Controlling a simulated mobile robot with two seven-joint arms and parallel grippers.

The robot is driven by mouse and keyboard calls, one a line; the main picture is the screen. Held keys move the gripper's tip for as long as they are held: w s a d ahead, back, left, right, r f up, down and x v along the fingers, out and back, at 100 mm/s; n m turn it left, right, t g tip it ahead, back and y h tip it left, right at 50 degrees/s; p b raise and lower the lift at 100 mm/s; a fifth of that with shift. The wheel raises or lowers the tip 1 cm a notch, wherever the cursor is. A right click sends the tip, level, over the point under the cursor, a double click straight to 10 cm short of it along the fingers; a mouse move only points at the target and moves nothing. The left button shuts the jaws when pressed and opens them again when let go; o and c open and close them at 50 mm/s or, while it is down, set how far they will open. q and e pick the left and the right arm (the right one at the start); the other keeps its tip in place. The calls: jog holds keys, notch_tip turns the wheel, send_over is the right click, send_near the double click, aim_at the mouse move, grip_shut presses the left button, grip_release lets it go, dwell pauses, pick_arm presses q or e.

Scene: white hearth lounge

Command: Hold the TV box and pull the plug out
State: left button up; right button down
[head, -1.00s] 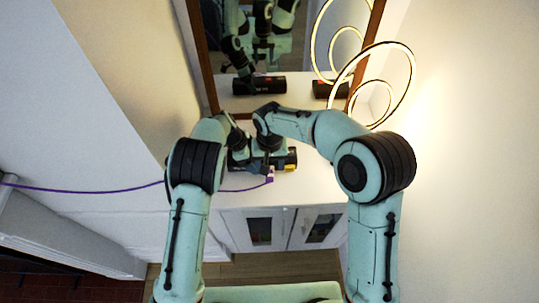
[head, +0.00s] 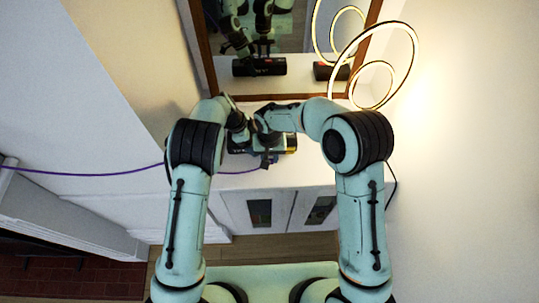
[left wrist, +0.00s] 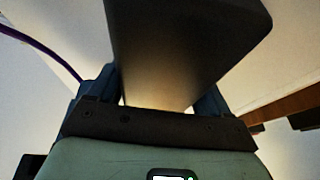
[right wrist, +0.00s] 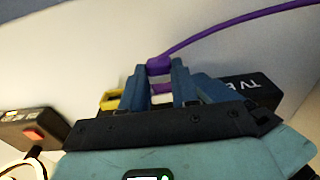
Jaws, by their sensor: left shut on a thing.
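The TV box (head: 291,143) is a black box on the white cabinet top, partly hidden by my grippers in the head view. Its lettered side (right wrist: 245,88) and a yellow part (right wrist: 110,100) show in the right wrist view. My left gripper (head: 240,138) is shut on the box, whose dark body (left wrist: 180,45) fills the space between the fingers in the left wrist view. My right gripper (right wrist: 161,80) has its fingers on both sides of the purple plug (right wrist: 160,66). I cannot tell whether they press on it. A purple cable (head: 90,173) runs left from the plug.
A black device with a red button (right wrist: 32,127) stands apart from the TV box. A framed mirror (head: 215,75) and a lit ring lamp (head: 412,55) stand behind. Cabinet doors (head: 262,208) are below the top's front edge.

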jog(key=shift+s, duration=0.15)
jog(key=shift+s, duration=2.15)
pick_arm(q)
jog(key=o, duration=1.4)
jog(key=shift+c, duration=0.2)
jog(key=v, duration=1.2)
